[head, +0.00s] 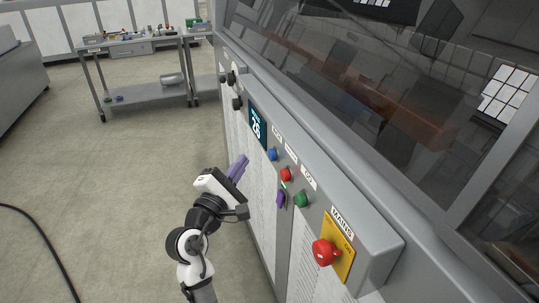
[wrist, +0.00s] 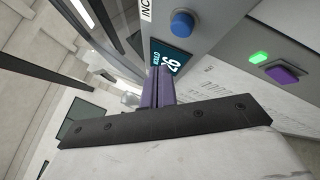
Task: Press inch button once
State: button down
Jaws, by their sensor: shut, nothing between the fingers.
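The blue button (head: 272,155) sits on the grey control panel, below the display. In the wrist view the blue button (wrist: 182,23) is at the top, beside a label partly reading "INC". My gripper (head: 239,167) has purple fingers, shut together and empty. It stands in front of the panel, to the left of the blue button in the head view, apart from it. In the wrist view the fingers (wrist: 160,87) point toward the display, below the blue button.
A red button (head: 286,174), a green button (head: 302,200) and a red mains switch (head: 325,252) on a yellow plate line the panel. A lit display (head: 256,127) and dark knobs are farther along. A workbench (head: 140,46) stands at the back; the floor at left is mostly clear.

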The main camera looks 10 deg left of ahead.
jog(key=shift+w+d+p, duration=0.3)
jog(key=shift+w+d, duration=0.25)
jog(key=shift+d, duration=0.2)
jog(key=shift+w+d+p, duration=0.3)
jog(key=shift+w+d, duration=0.2)
jog(key=shift+d, duration=0.25)
jog(key=shift+d, duration=0.1)
dwell(0.9)
jog(key=shift+w+d+p, duration=0.2)
jog(key=shift+d+p, duration=0.05)
jog(key=shift+p, duration=0.1)
jog(key=shift+w+d, duration=0.25)
jog(key=shift+d, duration=0.1)
dwell(0.6)
dwell(0.4)
jog(key=shift+s+a, duration=0.45)
jog(key=shift+a, duration=0.25)
jog(key=s+a, duration=0.1)
jog(key=a, duration=0.1)
jog(key=s+a, duration=0.2)
jog(key=shift+a, duration=0.1)
